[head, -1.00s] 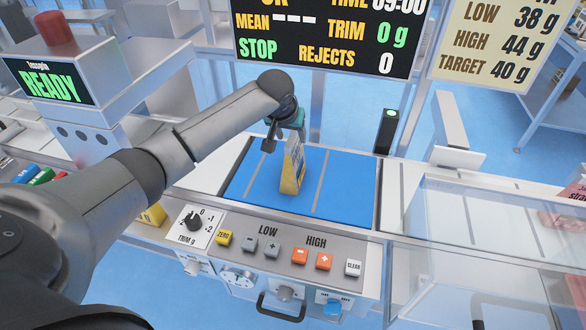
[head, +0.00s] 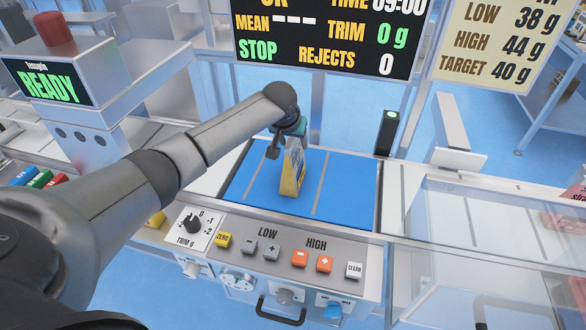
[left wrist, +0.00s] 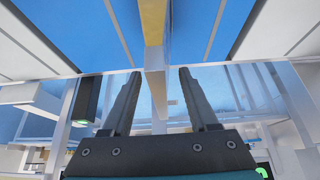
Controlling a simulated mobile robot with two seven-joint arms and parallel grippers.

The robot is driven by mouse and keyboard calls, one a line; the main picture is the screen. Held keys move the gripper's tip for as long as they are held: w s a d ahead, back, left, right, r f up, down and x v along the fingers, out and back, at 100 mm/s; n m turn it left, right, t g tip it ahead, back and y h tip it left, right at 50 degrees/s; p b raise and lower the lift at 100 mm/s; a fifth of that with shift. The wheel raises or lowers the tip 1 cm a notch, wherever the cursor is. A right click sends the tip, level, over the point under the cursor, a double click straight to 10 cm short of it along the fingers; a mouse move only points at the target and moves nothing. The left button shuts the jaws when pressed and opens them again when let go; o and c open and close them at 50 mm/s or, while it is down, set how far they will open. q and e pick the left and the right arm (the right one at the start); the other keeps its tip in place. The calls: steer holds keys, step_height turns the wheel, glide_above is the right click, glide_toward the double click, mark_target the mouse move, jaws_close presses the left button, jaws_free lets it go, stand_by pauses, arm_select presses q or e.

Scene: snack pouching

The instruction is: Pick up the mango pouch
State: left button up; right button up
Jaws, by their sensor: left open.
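The mango pouch (head: 291,168) is a yellow and white pouch standing upright on the blue belt section. It is seen mostly edge-on, and its label is too small to read. My left gripper (head: 284,147) is at the pouch's top, with part of the pouch hidden behind it. In the left wrist view, my left gripper (left wrist: 159,78) has its two fingers apart, one on each side of the pouch's narrow edge (left wrist: 153,35). Gaps show between the fingers and the pouch. My right gripper is not in view.
The blue belt (head: 345,185) is clear around the pouch. A control panel (head: 270,250) with buttons runs along the front. A black sensor post (head: 387,132) stands behind right, and a clear cover (head: 480,225) lies at the right. A READY display (head: 47,81) is at the left.

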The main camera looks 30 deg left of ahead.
arm_select(q)
steer(key=shift+f, duration=0.15)
stand_by(0.3)
jaws_close()
stand_by(1.2)
